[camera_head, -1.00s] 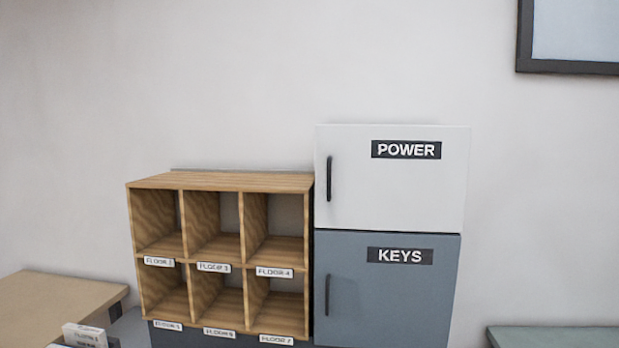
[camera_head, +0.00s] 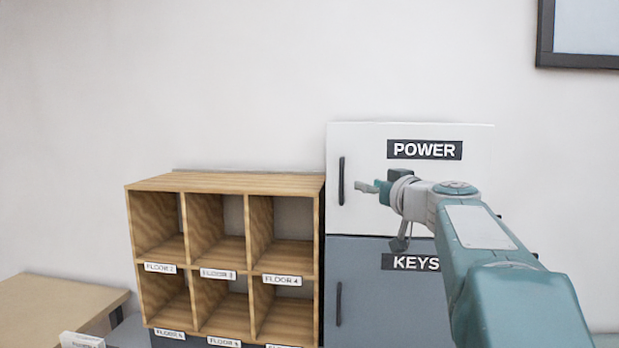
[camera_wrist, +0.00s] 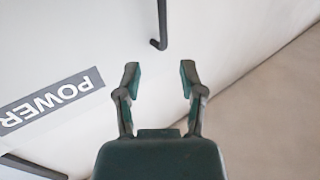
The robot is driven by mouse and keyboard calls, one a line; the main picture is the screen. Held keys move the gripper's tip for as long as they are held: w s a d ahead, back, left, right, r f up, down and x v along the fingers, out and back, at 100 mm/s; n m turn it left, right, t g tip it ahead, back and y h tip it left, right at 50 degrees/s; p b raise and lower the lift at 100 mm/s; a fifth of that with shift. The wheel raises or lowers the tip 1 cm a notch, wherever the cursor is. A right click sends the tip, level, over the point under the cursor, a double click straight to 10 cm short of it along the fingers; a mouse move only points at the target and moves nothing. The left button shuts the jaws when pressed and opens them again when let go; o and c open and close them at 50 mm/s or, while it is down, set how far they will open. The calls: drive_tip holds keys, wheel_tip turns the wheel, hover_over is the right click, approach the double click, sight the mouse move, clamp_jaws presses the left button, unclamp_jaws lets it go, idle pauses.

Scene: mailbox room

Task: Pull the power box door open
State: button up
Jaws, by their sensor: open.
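My gripper (camera_head: 372,187) is just right of the handle in that view. In the wrist view my gripper (camera_wrist: 158,78) is open and empty, its two fingers apart. The end of the door handle (camera_wrist: 160,42) shows ahead of the fingertips, near the middle of the gap and not between them. The white door (camera_wrist: 60,50) fills the left of that view.
The grey KEYS box (camera_head: 375,305) is directly below. A wooden shelf of cubbies (camera_head: 225,182) stands close on the left, with a wooden table (camera_head: 60,300) at the far left. A dark-framed panel (camera_head: 580,62) hangs at upper right. The wall above is clear.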

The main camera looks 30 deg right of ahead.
sight(343, 177)
drive_tip(key=w, duration=1)
drive_tip(key=shift+w+d, duration=0.25)
drive_tip(key=shift+w, duration=0.15)
drive_tip(key=shift+a, duration=0.1)
drive_tip(key=shift+c, duration=0.9)
clamp_jaws()
